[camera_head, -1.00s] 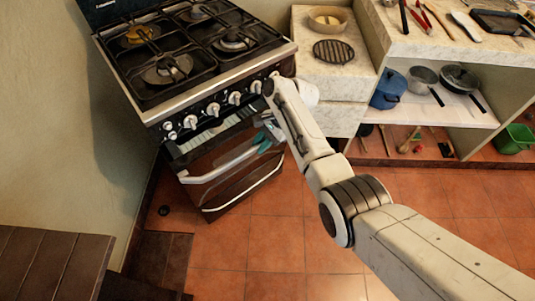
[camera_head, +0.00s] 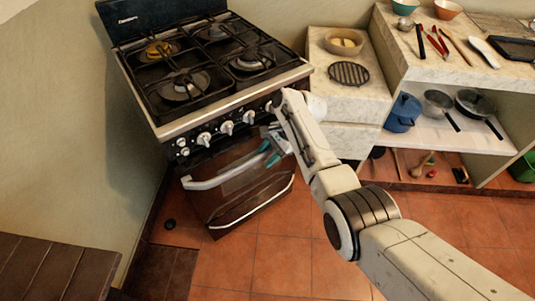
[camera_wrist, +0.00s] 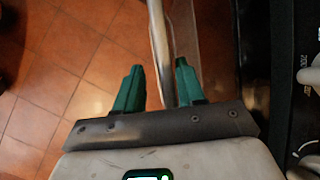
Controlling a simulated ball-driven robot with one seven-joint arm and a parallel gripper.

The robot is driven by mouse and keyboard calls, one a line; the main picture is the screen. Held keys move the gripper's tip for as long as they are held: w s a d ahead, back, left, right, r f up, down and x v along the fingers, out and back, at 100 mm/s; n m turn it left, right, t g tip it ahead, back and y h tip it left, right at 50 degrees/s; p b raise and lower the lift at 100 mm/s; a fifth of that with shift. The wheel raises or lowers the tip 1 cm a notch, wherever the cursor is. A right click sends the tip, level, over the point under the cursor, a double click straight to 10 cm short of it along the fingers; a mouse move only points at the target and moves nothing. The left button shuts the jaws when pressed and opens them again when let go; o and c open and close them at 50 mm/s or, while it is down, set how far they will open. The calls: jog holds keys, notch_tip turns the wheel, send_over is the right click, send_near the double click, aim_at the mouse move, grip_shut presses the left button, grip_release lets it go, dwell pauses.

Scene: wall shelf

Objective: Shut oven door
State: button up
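The black stove (camera_head: 200,120) stands at the left. Its oven door (camera_head: 240,196), with a dark glass front and a pale bar handle (camera_head: 208,182), is below the knobs. My gripper (camera_head: 268,153), with teal fingers, is at the right part of the door, by the handle. In the wrist view my gripper (camera_wrist: 158,75) has its fingers apart. A pale metal bar (camera_wrist: 160,35), which looks like the handle, runs between them with space on both sides. Contact is unclear.
A marble counter (camera_head: 345,95) adjoins the stove at right, and a shelf (camera_head: 460,140) with pots stands beyond it. A brown wooden surface (camera_head: 55,270) is at the lower left. Tiled floor (camera_head: 265,265) in front of the stove is clear.

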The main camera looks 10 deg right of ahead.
jog(key=shift+r, duration=0.1)
jog(key=p+v, duration=0.2)
jog(key=v, duration=0.8)
jog(key=shift+d+r, duration=0.2)
jog(key=shift+r, duration=0.1)
jog(key=s+d+f+n+h, duration=0.25)
jog(key=s+f, duration=0.35)
jog(key=s, duration=0.4)
jog(key=s+d+f+n+h, duration=0.1)
jog(key=s+d+f+n, duration=0.25)
jog(key=s+f, duration=0.45)
jog(key=s+d+r+n+h, duration=0.1)
jog(key=s+d+r+n, duration=0.1)
jog(key=s, duration=1)
jog(key=s+d+r+n+h, duration=0.2)
jog(key=s+r+n, duration=0.2)
jog(key=s, duration=0.8)
jog(key=shift+s+t, duration=0.3)
